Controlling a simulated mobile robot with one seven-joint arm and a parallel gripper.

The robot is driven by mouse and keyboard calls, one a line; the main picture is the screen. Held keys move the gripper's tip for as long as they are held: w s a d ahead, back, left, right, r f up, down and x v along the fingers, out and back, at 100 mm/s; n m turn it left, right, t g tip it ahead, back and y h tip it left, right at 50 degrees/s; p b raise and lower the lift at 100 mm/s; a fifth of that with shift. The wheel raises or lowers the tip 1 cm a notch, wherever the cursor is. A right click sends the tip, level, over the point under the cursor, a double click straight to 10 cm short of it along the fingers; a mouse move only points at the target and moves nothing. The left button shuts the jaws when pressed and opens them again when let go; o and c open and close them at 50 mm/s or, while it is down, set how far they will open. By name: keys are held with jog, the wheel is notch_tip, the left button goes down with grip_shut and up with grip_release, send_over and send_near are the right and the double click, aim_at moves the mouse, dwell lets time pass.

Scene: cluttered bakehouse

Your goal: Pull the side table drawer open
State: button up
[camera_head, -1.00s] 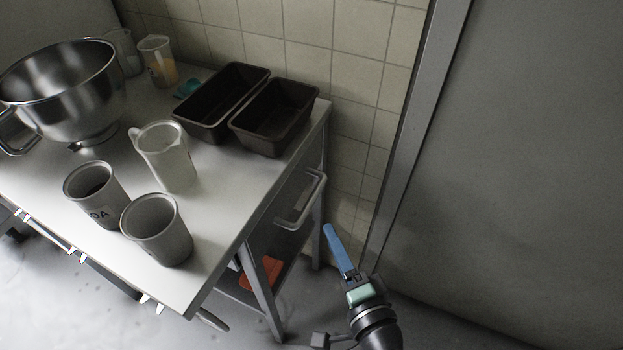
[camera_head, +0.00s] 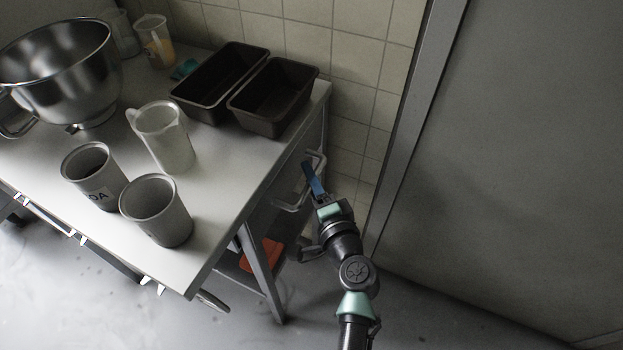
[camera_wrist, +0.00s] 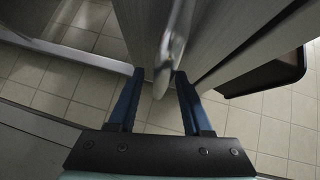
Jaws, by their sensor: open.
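The white-topped side table (camera_head: 220,215) fills the left half of the head view. A metal bar handle (camera_head: 319,165) stands out from its right end, below the top; the panel it is fixed to is mostly in shade, and no open gap shows there. My gripper (camera_head: 307,168), with blue fingers, is at this handle and covers part of it. In the wrist view the fingers are apart, and the handle (camera_wrist: 172,50) lies between the fingertips (camera_wrist: 160,72). I cannot tell whether either finger touches it.
Two dark loaf tins (camera_head: 270,97), a steel bowl (camera_head: 62,75), a clear jug (camera_head: 164,135) and grey cups (camera_head: 157,208) stand on the table. A tiled wall (camera_head: 355,100) and a grey panel (camera_head: 510,150) close in behind. An orange item (camera_head: 262,254) lies on the lower shelf. The floor at front is clear.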

grip_shut()
dwell(1.4)
